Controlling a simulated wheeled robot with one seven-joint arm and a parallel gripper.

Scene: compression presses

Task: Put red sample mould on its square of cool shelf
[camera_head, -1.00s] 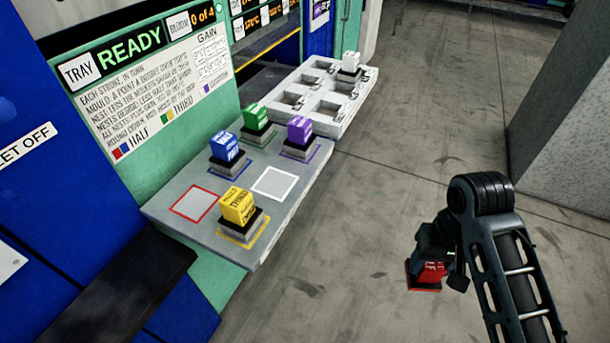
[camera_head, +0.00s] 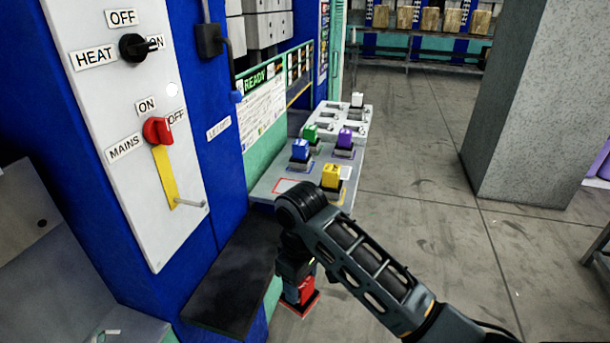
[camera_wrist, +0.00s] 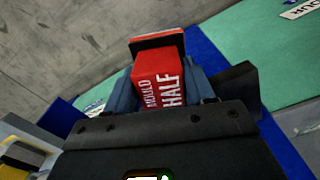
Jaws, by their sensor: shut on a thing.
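My gripper (camera_head: 297,275) is shut on the red sample mould (camera_head: 306,290) and holds it low in front of the cool shelf, over the floor. In the wrist view the red mould (camera_wrist: 158,80), lettered "MOULD HALF", sits between the fingers, its dark red-edged base outward. The grey cool shelf (camera_head: 262,189) is beyond my arm. Its red-outlined square (camera_head: 290,186) at the near left is empty, its near edge close to my arm. The blue mould (camera_head: 300,150), green mould (camera_head: 311,133), purple mould (camera_head: 344,139) and yellow mould (camera_head: 331,176) stand on the shelf.
A dark ledge (camera_head: 232,285) juts out just left of my gripper. The blue cabinet carries a panel with a red mains switch (camera_head: 158,130). A white nest tray (camera_head: 355,122) with a white piece (camera_head: 357,100) lies behind the shelf.

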